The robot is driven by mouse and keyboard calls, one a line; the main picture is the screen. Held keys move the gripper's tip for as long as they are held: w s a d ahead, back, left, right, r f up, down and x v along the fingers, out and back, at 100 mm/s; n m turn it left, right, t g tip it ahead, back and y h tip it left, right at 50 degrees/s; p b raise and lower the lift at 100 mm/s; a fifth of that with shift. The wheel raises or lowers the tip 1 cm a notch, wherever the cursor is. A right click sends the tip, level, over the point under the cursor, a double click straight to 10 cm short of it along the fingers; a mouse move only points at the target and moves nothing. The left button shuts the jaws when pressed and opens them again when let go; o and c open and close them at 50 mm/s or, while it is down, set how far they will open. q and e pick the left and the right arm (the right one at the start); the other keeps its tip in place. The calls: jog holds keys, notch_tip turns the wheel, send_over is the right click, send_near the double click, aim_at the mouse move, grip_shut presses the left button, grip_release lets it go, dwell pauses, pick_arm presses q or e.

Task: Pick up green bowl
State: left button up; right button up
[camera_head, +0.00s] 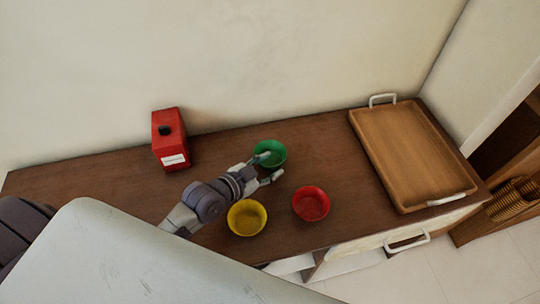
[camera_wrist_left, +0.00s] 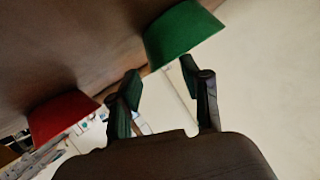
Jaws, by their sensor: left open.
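The green bowl (camera_head: 272,150) stands upright on the brown counter in the head view, behind the yellow and red bowls. My left gripper (camera_head: 268,167) is open at the near side of the green bowl, with its fingertips close to the rim. In the left wrist view the green bowl (camera_wrist_left: 182,34) is just beyond the fingertips of my left gripper (camera_wrist_left: 160,82), and nothing is between the fingers. I cannot tell whether a finger touches the bowl. My right gripper is not in view.
A yellow bowl (camera_head: 246,218) stands beside my left arm, and a red bowl (camera_head: 311,204) is to its right. A wooden tray (camera_head: 405,150) with white handles lies on the counter's right. The wall is behind.

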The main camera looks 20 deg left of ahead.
aim_at(284, 158)
pick_arm(q)
jog(key=x, duration=0.2)
jog(key=p+x, duration=0.1)
jog(key=x, duration=0.1)
jog(key=shift+w+d+r, duration=0.15)
jog(key=shift+d+r, duration=0.05)
jog(key=shift+w+d+f, duration=0.15)
jog(key=shift+w+f, duration=0.15)
jog(key=shift+w, duration=0.1)
jog(key=shift+s, duration=0.1)
grip_shut()
